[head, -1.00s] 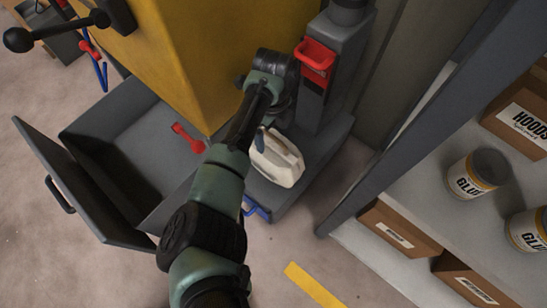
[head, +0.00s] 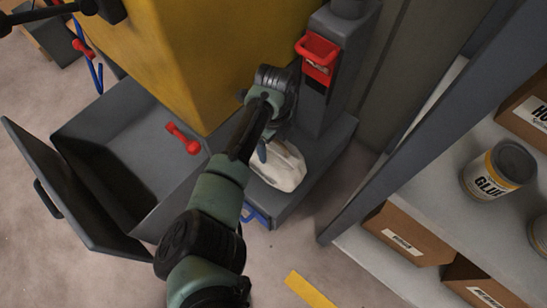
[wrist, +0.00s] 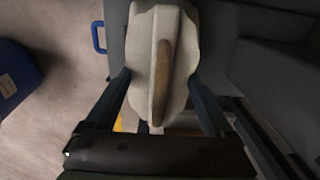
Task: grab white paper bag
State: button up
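The white paper bag (head: 281,168) stands on the grey base ledge of the machine, partly hidden behind my arm in the head view. Its sides look bulged and creased. In the wrist view the bag (wrist: 143,60) fills the upper middle, with a tan strip (wrist: 162,75) along its top. My gripper (wrist: 160,88) has one finger on each side of the bag, and both fingers appear to press against its sides. In the head view my gripper's fingers (head: 263,150) are at the bag, mostly hidden by the wrist.
A grey column with a red bracket (head: 317,50) rises behind the bag. Shelves with a glue can (head: 497,172) and brown boxes (head: 405,233) stand right. A blue handle (wrist: 98,37) is beside the bag.

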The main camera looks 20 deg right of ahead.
grip_shut()
jog(key=shift+r, duration=0.1)
